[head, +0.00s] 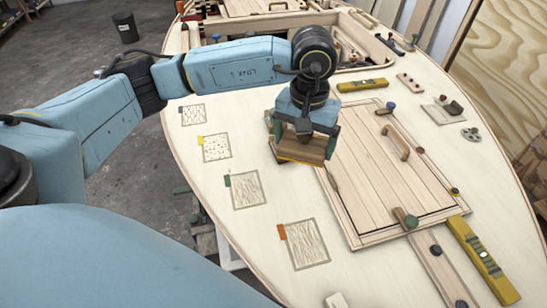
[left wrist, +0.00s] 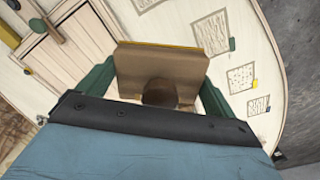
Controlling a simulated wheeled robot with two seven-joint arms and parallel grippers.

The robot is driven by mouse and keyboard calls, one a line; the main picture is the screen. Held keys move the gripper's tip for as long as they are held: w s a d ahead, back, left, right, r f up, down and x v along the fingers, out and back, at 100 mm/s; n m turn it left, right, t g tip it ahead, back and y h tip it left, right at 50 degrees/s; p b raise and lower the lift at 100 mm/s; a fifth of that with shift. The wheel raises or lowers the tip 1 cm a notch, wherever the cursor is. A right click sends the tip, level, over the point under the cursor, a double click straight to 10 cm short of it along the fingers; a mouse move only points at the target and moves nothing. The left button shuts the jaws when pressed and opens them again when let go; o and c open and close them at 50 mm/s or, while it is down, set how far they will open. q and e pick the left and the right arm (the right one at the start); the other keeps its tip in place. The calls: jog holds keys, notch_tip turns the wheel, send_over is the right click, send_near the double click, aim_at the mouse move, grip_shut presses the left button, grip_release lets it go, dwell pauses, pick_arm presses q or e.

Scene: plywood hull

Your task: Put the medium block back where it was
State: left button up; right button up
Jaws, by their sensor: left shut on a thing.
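My left gripper (head: 304,142) is shut on a brown wooden block (head: 299,154) with a yellow lower edge. It holds the block over the pale deck, near the left edge of the plank hatch (head: 375,165). In the left wrist view the block (left wrist: 190,66) sits between the green fingers, with a dark round knob on it. Outlined hatched squares lie bare on the deck to the left: a small one (head: 194,115), one with a yellow tab (head: 216,147), one with a green tab (head: 247,190) and a large one with an orange tab (head: 307,245). My right gripper is out of view.
The hatch has a wooden handle (head: 396,142) and a green-ended peg (head: 405,218). Yellow levels lie at the back (head: 363,85) and front right (head: 482,260). A small pale block (head: 336,300) is at the bottom. The deck between squares and hatch is clear.

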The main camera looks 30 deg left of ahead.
pick_arm(q)
jog(key=w+a+f+n+b, duration=0.1)
jog(key=w+f+n, duration=0.35)
jog(key=n, duration=0.35)
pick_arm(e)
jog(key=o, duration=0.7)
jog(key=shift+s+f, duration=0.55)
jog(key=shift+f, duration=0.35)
pick_arm(q)
jog(key=n+b, duration=0.2)
jog(key=n, duration=0.5)
send_over(295, 181)
notch_tip(295, 181, down, 11)
jog(key=shift+f, duration=2.15)
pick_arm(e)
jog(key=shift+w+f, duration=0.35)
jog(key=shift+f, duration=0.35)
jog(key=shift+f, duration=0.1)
